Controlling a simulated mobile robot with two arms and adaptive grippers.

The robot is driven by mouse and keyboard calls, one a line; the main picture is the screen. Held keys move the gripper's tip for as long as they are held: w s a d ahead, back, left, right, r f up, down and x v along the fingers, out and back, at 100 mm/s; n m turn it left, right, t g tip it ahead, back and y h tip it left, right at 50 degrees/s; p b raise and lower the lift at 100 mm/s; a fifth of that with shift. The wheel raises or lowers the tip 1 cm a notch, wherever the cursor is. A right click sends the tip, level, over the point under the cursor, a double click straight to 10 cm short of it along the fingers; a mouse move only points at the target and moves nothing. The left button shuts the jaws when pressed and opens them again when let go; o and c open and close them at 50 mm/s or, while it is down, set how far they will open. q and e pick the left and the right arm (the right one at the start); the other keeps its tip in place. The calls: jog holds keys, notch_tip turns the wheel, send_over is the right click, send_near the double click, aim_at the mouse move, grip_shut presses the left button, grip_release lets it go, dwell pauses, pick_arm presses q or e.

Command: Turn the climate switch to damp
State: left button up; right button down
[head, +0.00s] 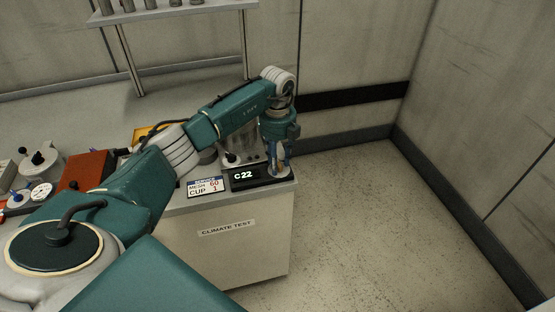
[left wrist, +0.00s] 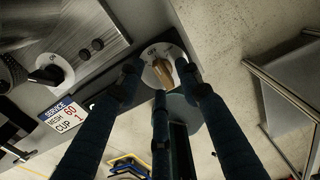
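The climate switch appears as a pale round dial with a tan knob (left wrist: 162,72) in the left wrist view. Its lettering is too small and partly covered to read, so I cannot tell its setting. My left gripper (left wrist: 160,80) has its three dark fingers spread around the knob, with gaps visible; I cannot tell whether any fingertip touches it. In the head view my left gripper (head: 279,160) points down over the right end of the bench, by the black display (head: 250,177) reading "C 22", and mostly hides the switch. My right gripper is not in view.
A service card (head: 205,187) reading "MESH 60 CUP 1" lies left of the display. A dark knob (left wrist: 48,75) on a white dial sits left of the switch in the wrist view. A red box (head: 86,170) stands further left. The floor right of the bench is clear.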

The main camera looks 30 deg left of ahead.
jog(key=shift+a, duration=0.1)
pick_arm(q)
grip_shut()
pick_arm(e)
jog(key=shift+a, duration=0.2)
pick_arm(q)
jog(key=shift+m, duration=0.3)
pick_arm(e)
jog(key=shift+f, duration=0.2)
pick_arm(q)
jog(key=m+b, duration=0.2)
jog(key=m, duration=0.2)
jog(key=shift+w, duration=0.15)
jog(key=shift+w+a+r+m+b, duration=0.1)
jog(key=shift+m+b, duration=0.75)
jog(key=shift+m, duration=1.25)
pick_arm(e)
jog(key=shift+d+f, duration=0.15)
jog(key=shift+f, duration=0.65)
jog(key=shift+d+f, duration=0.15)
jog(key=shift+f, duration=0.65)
pick_arm(q)
grip_release()
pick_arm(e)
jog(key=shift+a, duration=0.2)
